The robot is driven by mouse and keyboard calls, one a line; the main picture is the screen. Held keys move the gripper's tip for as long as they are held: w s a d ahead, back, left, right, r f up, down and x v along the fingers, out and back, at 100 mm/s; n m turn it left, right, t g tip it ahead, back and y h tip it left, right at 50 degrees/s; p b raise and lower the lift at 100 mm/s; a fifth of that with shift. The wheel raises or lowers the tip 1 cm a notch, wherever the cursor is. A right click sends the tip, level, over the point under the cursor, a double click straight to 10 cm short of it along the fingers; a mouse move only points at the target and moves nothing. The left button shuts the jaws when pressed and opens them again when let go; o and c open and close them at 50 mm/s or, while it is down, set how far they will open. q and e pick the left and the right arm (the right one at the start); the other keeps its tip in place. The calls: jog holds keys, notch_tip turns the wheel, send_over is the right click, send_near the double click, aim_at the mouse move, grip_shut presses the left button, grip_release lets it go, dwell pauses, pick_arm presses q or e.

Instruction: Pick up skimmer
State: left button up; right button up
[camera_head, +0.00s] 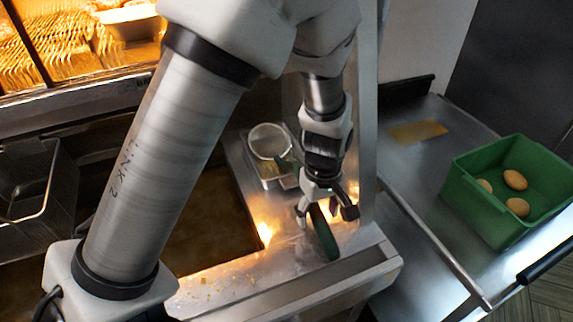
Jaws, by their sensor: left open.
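A dark green handle (323,233), which looks like the skimmer's, points toward the front edge of the ledge. The part between head and handle is mostly hidden behind my gripper. My left gripper (325,212) points down over the handle. Its fingers are open, one on each side of the handle in the picture. I cannot tell whether they touch it. My right gripper is out of view.
A dark fryer vat (215,225) lies left of the ledge, with a metal basket (35,190) at far left. A metal upright stands close right of my gripper. A green crate (475,205) with several brown, egg-shaped items stands on the right counter (400,165).

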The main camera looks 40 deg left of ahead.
pick_arm(q)
jog(key=f, duration=0.3)
jog(key=shift+w+a+f, duration=0.2)
jog(key=shift+w+f, duration=0.05)
jog(key=shift+f, duration=0.1)
jog(key=shift+s+r, duration=0.1)
jog(key=shift+s, duration=0.05)
jog(key=shift+c, duration=0.3)
jog(key=shift+d, duration=0.1)
grip_shut()
jog(key=shift+r, duration=0.15)
